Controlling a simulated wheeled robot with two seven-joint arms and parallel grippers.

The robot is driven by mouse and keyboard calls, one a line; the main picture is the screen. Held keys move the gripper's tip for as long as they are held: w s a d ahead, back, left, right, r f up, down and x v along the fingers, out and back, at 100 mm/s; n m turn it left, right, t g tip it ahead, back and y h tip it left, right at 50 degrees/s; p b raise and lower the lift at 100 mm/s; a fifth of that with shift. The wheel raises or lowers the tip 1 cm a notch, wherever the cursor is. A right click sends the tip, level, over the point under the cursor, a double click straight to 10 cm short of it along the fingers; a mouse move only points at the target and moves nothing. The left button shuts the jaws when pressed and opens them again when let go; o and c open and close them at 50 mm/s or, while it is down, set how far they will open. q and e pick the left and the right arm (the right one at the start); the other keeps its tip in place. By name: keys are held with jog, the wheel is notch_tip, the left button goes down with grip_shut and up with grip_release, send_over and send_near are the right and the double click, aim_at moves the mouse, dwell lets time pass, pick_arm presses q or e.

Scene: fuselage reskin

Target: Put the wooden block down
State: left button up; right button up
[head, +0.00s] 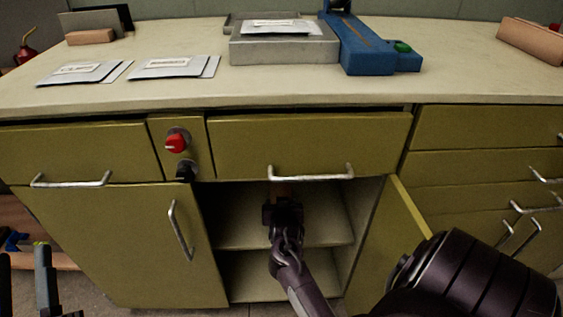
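My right gripper (283,212) reaches into the open cabinet under the bench, over the inner shelf (233,232). A small reddish-brown patch (283,189) shows just beyond it, below the drawer handle. It looks like part of the wooden block, but the gripper hides most of it. I cannot tell whether the fingers are closed on it or whether it touches the shelf. My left gripper (26,270) is at the lower left edge with its fingers apart and nothing seen between them.
The cabinet door (393,240) stands open to the right, close to my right arm. Drawers overhang the opening. The benchtop (215,92) holds packets (170,67), a grey box (285,48), a blue tool (375,50) and brown blocks (90,37) (533,38) at either side.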

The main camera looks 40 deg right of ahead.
pick_arm(q)
jog(key=shift+s+a+r+t+h, duration=0.15)
jog(key=shift+s+r+t, duration=0.2)
jog(key=shift+r, duration=0.35)
jog(key=shift+s+a+r+t+h, duration=0.15)
jog(key=shift+s+r+t, duration=0.2)
jog(key=shift+r, duration=0.35)
pick_arm(e)
jog(key=shift+f, duration=0.4)
jog(key=shift+f, duration=0.1)
jog(key=o, duration=1.3)
pick_arm(q)
jog(key=shift+r, duration=0.1)
